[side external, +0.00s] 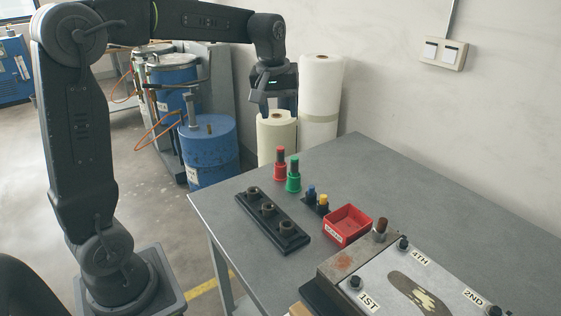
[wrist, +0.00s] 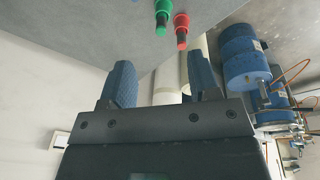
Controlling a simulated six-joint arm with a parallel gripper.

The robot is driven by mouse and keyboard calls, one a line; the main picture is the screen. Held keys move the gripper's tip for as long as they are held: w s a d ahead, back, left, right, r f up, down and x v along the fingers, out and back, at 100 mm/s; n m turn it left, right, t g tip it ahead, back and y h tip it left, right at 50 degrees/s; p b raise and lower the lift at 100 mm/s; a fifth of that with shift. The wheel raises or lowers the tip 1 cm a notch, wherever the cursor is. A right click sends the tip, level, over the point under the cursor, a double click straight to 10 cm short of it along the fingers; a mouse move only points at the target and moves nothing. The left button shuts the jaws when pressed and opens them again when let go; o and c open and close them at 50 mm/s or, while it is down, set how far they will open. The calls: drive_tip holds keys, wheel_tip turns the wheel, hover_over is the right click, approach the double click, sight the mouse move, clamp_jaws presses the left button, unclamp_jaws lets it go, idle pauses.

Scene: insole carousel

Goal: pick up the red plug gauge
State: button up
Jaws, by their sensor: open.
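A black block with several round sockets (side external: 268,210) lies in front of the gauges. A small holder with blue and yellow pieces (side external: 317,203), a red bin (side external: 348,225) and a fixture plate (side external: 410,285) stand to the right. White rolls (side external: 321,100) stand behind the table.

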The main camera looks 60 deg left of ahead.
drive_tip(key=w+a+f+n+g, duration=0.1)
drive_tip(key=w+a+f+n, duration=0.25)
drive_tip(key=w+a, duration=0.25)
drive_tip(key=n+g, duration=0.1)
drive_tip(key=n, duration=0.2)
hover_over(280, 147)
wheel_tip(280, 147, down, 5)
drive_tip(key=shift+m+h, duration=0.25)
drive_tip(key=shift+h, duration=0.05)
drive_tip(key=f, duration=0.8)
drive_tip(key=shift+d+f, duration=0.25)
drive_tip(key=shift+d, duration=0.15)
drive_tip(key=f, duration=0.5)
drive_tip(key=shift+a, duration=0.3)
clamp_jaws()
